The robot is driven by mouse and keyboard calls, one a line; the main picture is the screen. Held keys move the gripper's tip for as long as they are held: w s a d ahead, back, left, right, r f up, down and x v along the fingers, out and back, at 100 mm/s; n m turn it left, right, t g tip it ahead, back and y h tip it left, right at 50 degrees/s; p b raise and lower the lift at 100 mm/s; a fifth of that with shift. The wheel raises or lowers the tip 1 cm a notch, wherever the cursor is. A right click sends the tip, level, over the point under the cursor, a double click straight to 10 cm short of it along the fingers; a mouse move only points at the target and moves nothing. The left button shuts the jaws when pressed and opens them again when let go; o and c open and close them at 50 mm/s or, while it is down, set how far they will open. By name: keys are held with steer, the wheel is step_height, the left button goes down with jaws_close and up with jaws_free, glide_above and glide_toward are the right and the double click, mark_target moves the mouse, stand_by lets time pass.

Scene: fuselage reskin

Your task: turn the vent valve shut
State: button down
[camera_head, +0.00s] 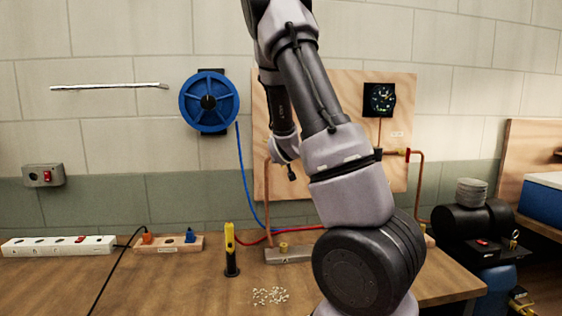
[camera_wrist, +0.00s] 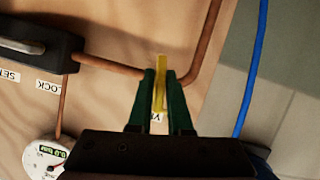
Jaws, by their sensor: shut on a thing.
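The vent valve's yellow handle (camera_wrist: 161,95) stands between the fingers of my gripper (camera_wrist: 160,78) in the wrist view. The fingers are shut on it. The handle is at the copper pipe (camera_wrist: 203,45), close to the pipe's bend. A white label below it is mostly hidden by a finger; only its first letters show. In the head view my gripper (camera_head: 291,173) is small, in front of the wooden board (camera_head: 340,82) at its left side. The valve handle cannot be made out there.
A round gauge (camera_wrist: 48,158) and a black block (camera_wrist: 38,45) with a metal lever sit on the board. A blue hose (camera_wrist: 254,70) runs beside it. On the bench (camera_head: 180,285) stand a yellow-black torch-like tool (camera_head: 230,250), a power strip (camera_head: 60,246) and scattered pale bits (camera_head: 270,296).

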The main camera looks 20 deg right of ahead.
steer(key=shift+m+y, duration=0.5)
steer(key=shift+m, duration=0.3)
steer(key=c, duration=0.9)
jaws_free()
steer(key=shift+s, duration=0.15)
steer(key=v, duration=1)
steer(key=shift+s, duration=0.35)
